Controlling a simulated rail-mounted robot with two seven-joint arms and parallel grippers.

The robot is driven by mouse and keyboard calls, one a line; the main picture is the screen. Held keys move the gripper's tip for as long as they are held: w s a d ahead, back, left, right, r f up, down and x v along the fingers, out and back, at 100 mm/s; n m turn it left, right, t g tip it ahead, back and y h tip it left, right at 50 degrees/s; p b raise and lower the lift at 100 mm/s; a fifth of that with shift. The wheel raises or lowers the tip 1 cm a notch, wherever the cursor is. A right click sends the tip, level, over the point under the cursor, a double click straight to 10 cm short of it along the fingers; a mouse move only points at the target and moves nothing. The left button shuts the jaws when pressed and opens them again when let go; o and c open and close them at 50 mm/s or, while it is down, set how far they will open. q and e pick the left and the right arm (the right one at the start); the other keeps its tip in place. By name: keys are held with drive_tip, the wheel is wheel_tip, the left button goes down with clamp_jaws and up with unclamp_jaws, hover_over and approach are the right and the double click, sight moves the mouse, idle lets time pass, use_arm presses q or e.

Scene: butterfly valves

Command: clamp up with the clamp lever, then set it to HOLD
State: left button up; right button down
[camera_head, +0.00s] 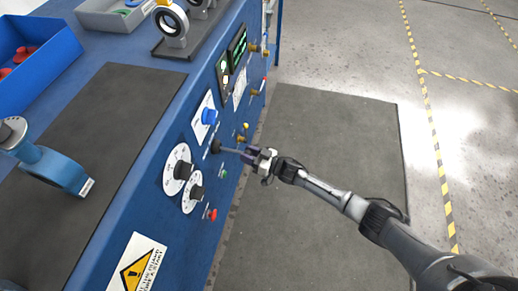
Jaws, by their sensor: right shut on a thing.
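The clamp lever (229,150) is a thin grey rod that sticks out from a dark round base on the blue front panel (145,185). My right gripper (257,158) is shut on the outer end of this rod, to the right of the panel. Its fingers hide the tip of the lever. Two white-faced dials with dark knobs, an upper one (179,170) and a lower one (193,192), sit left of and below the lever. The print around them and beside the lever is too small to read. My left gripper is not in view.
A blue valve body (55,168) lies on the bench mat (105,115). A blue bin (42,62) stands behind. The floor right of the panel is clear.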

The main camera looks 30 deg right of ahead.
drive_tip(key=c, duration=0.8)
unclamp_jaws()
drive_tip(key=shift+s+d, duration=0.35)
drive_tip(key=shift+s, duration=0.05)
drive_tip(key=shift+p+v, duration=1.2)
drive_tip(key=shift+v, duration=5.2)
drive_tip(key=shift+w, duration=0.1)
